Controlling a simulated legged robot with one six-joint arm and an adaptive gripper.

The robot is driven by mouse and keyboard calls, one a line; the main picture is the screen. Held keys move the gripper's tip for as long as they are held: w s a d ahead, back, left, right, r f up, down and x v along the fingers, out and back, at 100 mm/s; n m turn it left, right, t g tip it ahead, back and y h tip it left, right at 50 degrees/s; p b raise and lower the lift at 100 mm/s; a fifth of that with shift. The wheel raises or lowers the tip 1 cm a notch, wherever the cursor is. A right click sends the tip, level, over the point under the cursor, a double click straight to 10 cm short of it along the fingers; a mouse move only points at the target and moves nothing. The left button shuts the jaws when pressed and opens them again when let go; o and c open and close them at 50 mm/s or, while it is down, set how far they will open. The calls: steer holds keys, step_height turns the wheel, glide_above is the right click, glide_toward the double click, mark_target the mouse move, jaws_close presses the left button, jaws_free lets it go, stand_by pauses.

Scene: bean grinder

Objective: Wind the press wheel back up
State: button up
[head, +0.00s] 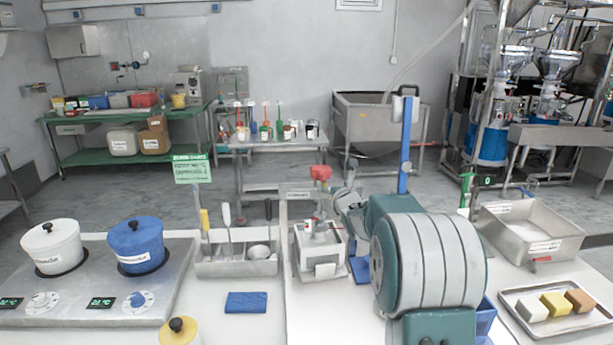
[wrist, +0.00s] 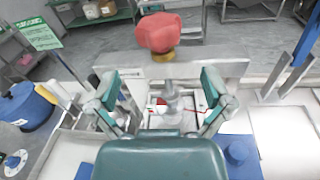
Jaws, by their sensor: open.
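The red press wheel (head: 321,173) sits on top of the white press (head: 318,252), in the middle of the table in the head view. In the wrist view the wheel (wrist: 160,32) stands beyond my fingertips, above a pale crossbar (wrist: 200,68). A yellowish collar (wrist: 163,57) shows just under it. My gripper (wrist: 160,105) is open, with its two teal-and-grey fingers apart and nothing held between them. The press's spindle and tray show between the fingers. In the head view my arm covers part of the space right of the press.
A caddy of tools (head: 236,266) and a blue cloth (head: 246,302) lie left of the press. A blue post (head: 406,145) rises to the right. A hotplate with a white pot (head: 51,246) and blue pot (head: 137,244) is at left; a metal basin (head: 530,232) is at right.

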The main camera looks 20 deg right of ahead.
mark_target(320, 168)
steer(key=shift+n+t+y, duration=0.3)
steer(key=shift+n, duration=0.5)
steer(key=shift+w+d+f, duration=0.1)
steer(key=shift+w+d, duration=0.1)
steer(key=shift+w, duration=1.7)
steer(key=shift+w+d+f, duration=0.1)
steer(key=shift+w+d, duration=0.1)
steer(key=shift+w, duration=1.7)
steer(key=shift+w+d+f, duration=0.1)
steer(key=shift+w+d, duration=0.1)
steer(key=shift+w, duration=1.7)
steer(key=c, duration=0.8)
